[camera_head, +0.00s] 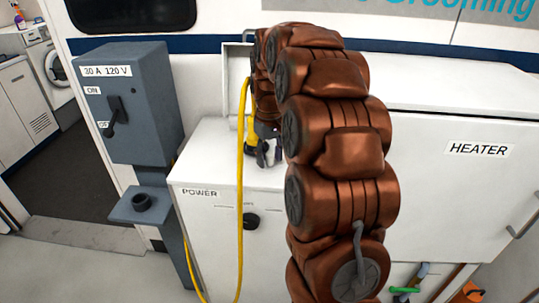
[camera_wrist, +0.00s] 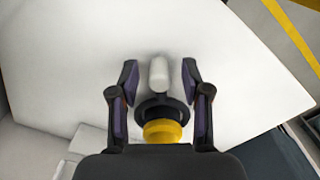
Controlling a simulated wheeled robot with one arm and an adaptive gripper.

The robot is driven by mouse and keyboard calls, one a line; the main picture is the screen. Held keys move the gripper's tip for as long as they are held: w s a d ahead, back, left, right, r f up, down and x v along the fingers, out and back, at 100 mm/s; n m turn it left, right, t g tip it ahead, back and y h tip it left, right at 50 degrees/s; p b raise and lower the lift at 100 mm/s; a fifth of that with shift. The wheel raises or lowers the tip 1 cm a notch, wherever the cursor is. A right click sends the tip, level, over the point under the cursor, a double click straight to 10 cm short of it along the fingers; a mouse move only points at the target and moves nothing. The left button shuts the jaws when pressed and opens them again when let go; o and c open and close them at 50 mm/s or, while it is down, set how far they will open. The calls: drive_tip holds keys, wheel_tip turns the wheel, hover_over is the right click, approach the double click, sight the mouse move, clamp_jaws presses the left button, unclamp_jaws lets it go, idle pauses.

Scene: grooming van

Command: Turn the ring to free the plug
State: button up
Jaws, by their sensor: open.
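In the wrist view a yellow plug (camera_wrist: 163,131) sits at the bottom between my fingers. A dark ring (camera_wrist: 160,108) is around its far side, and a short white cylinder (camera_wrist: 158,74) sticks out beyond the ring. My gripper (camera_wrist: 160,80) is open, with one finger on each side of the ring and cylinder, apparently not touching them.
A grey switch box (camera_head: 128,105) with a lever and a grey shelf with a dark socket (camera_head: 142,202) stand to the left. The white POWER cabinet (camera_head: 205,215) has a black knob (camera_head: 251,221). The HEATER cabinet (camera_head: 450,190) is at right. The left floor is clear.

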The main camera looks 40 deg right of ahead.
drive_tip(key=shift+c, duration=0.5)
clamp_jaws()
